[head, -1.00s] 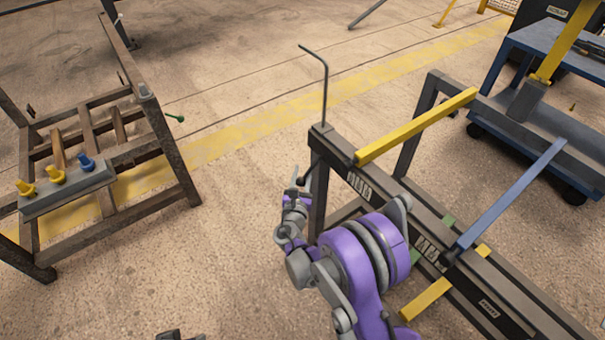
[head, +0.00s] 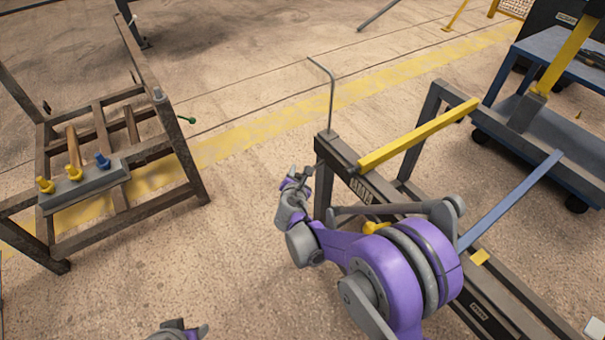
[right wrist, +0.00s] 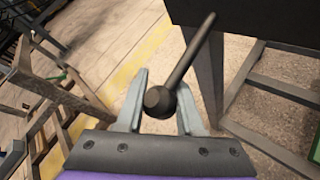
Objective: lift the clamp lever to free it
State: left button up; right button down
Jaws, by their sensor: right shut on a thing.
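The clamp lever (right wrist: 188,65) is a dark rod with a thick round knob at its near end, in the right wrist view. Its far end reaches up to a dark beam. My right gripper (right wrist: 162,108) is shut on the knob end, with one pale finger on each side. In the head view my right gripper (head: 301,177) is beside the left end post of the rack (head: 333,150); the lever is too small there to make out clearly. My left gripper (head: 183,328) shows only partly at the bottom edge, and its jaws are unclear.
The rack carries a yellow bar (head: 415,137), a blue bar (head: 510,201) and a bent upright rod (head: 332,95). A brown frame (head: 183,150) with yellow and blue knobs stands left. A blue cart (head: 565,55) stands right. Floor between frame and rack is clear.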

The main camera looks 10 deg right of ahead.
notch_tip(320, 180, up, 7)
jog(key=m+g+y+p, duration=0.1)
jog(key=m+g+y, duration=0.1)
jog(key=y, duration=0.1)
jog(key=shift+f+p, duration=0.2)
jog(key=shift+p, duration=0.15)
jog(key=shift+w, duration=0.1)
dwell(0.4)
jog(key=c, duration=0.5)
grip_release()
jog(key=shift+c, duration=0.2)
jog(key=p+v, duration=0.2)
jog(key=v, duration=0.9)
